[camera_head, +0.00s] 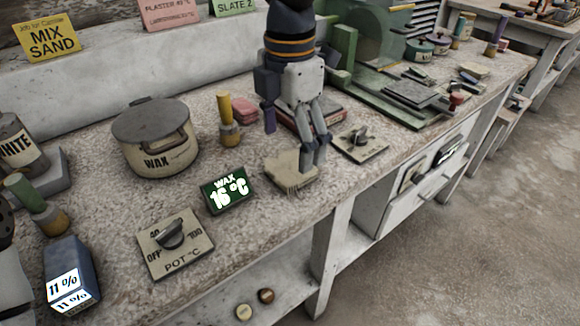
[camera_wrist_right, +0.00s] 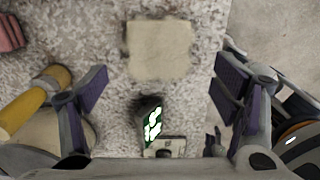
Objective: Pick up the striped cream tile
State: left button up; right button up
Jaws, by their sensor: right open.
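A cream tile (camera_head: 283,172) lies flat on the speckled bench near its front edge, with faint stripes along its front side. It also shows in the right wrist view (camera_wrist_right: 158,52), top centre, where it looks plain and blurred. My right gripper (camera_head: 291,143) points down over the tile, and its fingers hide part of it. In the right wrist view its two purple-padded fingers (camera_wrist_right: 158,90) are spread wide with nothing between them.
A green wax display (camera_head: 228,190) and a pot dial plate (camera_head: 175,242) lie left of the tile. A dial plate (camera_head: 359,142) is to its right. A wax pot (camera_head: 155,140) and a yellow-handled tool (camera_head: 228,120) stand behind to the left.

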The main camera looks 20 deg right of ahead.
aim_at(291, 167)
notch_tip(291, 167, down, 5)
jog(key=shift+w+d+f, duration=0.1)
jog(key=shift+w+d, duration=0.05)
jog(key=c, duration=1.4)
